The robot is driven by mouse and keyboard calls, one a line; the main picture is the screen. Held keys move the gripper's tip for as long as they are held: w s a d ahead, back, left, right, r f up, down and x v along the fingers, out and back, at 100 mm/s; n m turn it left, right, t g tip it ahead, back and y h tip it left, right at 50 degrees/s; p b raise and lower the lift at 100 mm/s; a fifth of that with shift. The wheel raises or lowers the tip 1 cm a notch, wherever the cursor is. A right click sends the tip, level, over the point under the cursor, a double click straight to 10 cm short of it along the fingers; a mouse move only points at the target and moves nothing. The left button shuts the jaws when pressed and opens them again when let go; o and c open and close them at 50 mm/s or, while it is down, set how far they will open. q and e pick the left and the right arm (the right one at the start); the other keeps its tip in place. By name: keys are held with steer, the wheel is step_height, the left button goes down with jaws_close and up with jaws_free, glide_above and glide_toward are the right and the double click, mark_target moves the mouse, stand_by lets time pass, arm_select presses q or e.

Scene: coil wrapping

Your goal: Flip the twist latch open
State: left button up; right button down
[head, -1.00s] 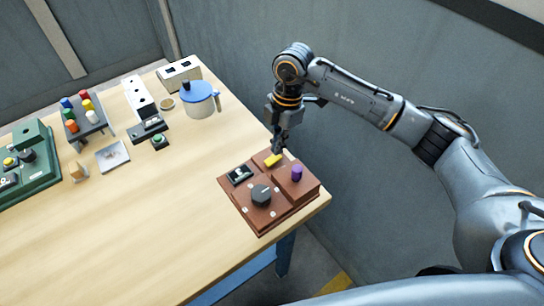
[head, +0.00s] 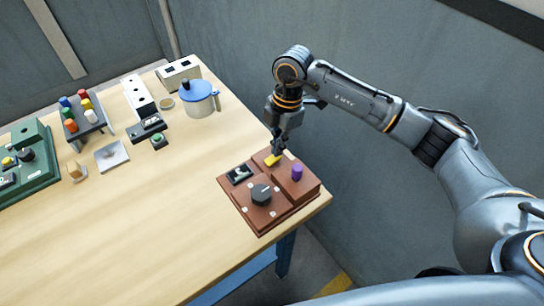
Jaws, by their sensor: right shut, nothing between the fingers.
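A brown panel box (head: 243,212) sits at the near right corner of the wooden table. On it are a yellow lever (head: 272,159), which looks like the twist latch, a purple knob (head: 297,172), a black round dial (head: 261,195) and a black switch (head: 239,174). My right gripper (head: 277,152) points down, its shut fingertips right at the yellow lever. Nothing is held between the fingers. Whether the tips touch the lever is too small to tell. My left gripper is not in view.
A white jug with a blue lid (head: 200,98), a white box (head: 179,72), a peg rack (head: 86,118) and a green panel box (head: 32,170) stand farther back and left. The table's middle (head: 150,220) is clear. A grey wall stands behind my right arm.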

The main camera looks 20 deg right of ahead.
steer(key=shift+f+b, duration=0.3)
steer(key=shift+f, duration=0.25)
steer(key=shift+r, duration=0.15)
steer(key=shift+r+p, duration=2.65)
steer(key=shift+r, duration=0.8)
steer(key=shift+f, duration=0.1)
